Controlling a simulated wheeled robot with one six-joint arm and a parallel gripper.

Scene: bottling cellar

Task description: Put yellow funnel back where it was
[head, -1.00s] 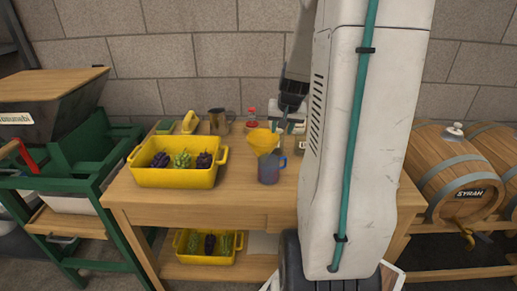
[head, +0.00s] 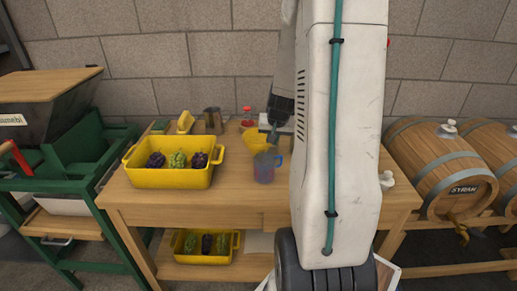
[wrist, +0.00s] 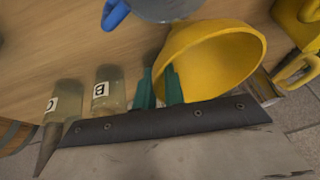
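The yellow funnel (head: 257,141) is on the table just behind the measuring jug (head: 265,167), which has a blue handle. The funnel's wide mouth shows in the wrist view (wrist: 222,58). Its spout is hidden, so I cannot tell what it rests in or on. My gripper (head: 271,137) is low at the funnel's right side. In the wrist view, the two green fingers (wrist: 160,72) stand apart with a gap, and the near edge of the funnel is at their tips. I see no clear grip on it.
Two bottles, labelled B (wrist: 108,90) and C (wrist: 62,102), stand left of the fingers in the wrist view. A yellow crate (head: 170,178) of grapes, a metal pitcher (head: 213,121) and a red-capped bottle (head: 247,118) are on the table (head: 225,200). Barrels (head: 440,165) stand at right.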

